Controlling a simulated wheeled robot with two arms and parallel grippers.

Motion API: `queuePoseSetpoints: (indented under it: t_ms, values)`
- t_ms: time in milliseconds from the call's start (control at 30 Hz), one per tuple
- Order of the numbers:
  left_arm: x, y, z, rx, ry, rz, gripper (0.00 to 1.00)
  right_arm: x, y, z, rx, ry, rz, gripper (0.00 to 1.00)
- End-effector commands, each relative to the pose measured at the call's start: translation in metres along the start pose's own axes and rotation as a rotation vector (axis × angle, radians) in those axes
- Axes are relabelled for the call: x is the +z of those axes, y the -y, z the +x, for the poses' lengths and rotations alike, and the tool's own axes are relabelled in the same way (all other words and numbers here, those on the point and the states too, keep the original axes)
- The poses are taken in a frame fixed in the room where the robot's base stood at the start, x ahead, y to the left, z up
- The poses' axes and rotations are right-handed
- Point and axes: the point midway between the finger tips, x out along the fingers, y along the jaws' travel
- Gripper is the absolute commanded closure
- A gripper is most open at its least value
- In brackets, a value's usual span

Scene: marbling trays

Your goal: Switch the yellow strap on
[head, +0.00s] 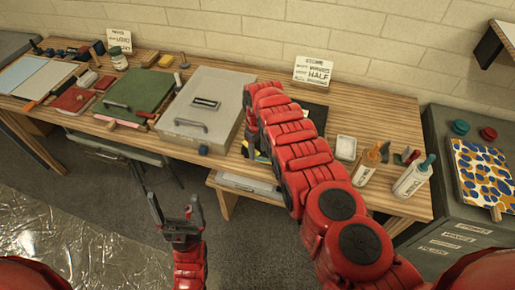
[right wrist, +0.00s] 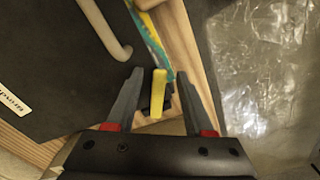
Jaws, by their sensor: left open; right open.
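The yellow strap (right wrist: 158,94) shows in the right wrist view as a short upright yellow strip. It lies between the two fingers of my right gripper (right wrist: 157,98), which is open, with a gap on each side. In the head view only a small yellow patch (head: 262,158) shows beside my right arm, which hides most of that spot. I cannot tell the strap's setting. My left gripper (head: 178,212) is open and empty, low in front of the table, away from the strap.
In the right wrist view a dark panel (right wrist: 60,65) with a pale handle (right wrist: 106,30) lies left of the strap. A grey case (head: 225,82) and green case (head: 150,88) stand on the table. Bottles (head: 412,180) stand at right. Crinkled plastic sheet (head: 85,230) covers floor at left.

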Motion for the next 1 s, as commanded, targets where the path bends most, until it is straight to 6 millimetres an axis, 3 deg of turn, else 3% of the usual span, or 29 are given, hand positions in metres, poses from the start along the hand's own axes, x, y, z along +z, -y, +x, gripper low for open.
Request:
queuePoseSetpoints:
  t_ms: [233,533,1000]
  values:
    - [0.0000,0.0000,0.0000,0.000,0.000,0.000,0.09,0.0000,-0.0001,0.0002,0.000,0.000,0.000,0.47]
    - [0.0000,0.0000,0.0000,0.000,0.000,0.000,0.09,-0.0001,-0.0001,0.0000,0.000,0.000,0.000,1.00]
    - [-0.0001,0.0000,0.0000,0.000,0.000,0.000,0.09,0.0000,-0.0001,-0.0001,0.000,0.000,0.000,1.00]
